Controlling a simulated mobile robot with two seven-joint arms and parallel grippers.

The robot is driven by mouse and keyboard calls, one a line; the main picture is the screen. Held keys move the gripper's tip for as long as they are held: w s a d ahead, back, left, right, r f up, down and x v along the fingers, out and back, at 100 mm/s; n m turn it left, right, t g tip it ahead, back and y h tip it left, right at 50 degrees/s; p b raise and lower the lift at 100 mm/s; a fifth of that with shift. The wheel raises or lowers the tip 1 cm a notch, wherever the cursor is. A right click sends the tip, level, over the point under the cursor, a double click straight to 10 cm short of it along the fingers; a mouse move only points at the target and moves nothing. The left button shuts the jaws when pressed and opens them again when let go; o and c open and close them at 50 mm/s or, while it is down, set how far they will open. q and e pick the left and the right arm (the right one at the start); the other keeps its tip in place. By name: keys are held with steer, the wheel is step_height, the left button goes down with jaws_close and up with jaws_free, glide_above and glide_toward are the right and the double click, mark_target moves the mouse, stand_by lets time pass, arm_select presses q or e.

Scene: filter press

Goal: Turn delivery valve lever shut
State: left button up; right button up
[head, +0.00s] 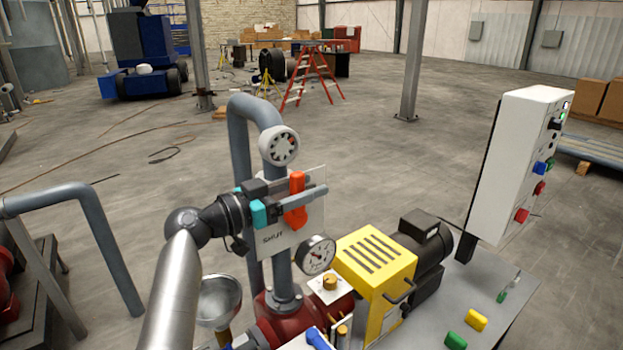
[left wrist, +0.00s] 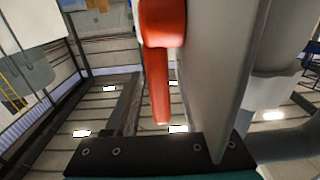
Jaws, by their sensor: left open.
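The orange delivery valve lever (head: 296,217) stands roughly upright in front of a pale plate (head: 308,232) marked SHUT, on the grey vertical pipe. My left gripper (head: 292,194) is open and reaches in from the left at the lever; one grey finger crosses in front of it, hiding its middle. I cannot tell if the fingers touch it. In the left wrist view the lever (left wrist: 161,60) runs down from the top, beside the edge-on plate (left wrist: 215,60). My right gripper is not in view.
A round gauge (head: 317,254) and a white round fitting (head: 279,146) sit close by on the pipework. A yellow-covered motor unit (head: 375,262) and a white control box (head: 520,165) stand to the right. A metal funnel (head: 219,300) is below my left arm.

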arm_select(q)
steer(key=shift+x, duration=0.75)
jaws_close()
stand_by(1.0)
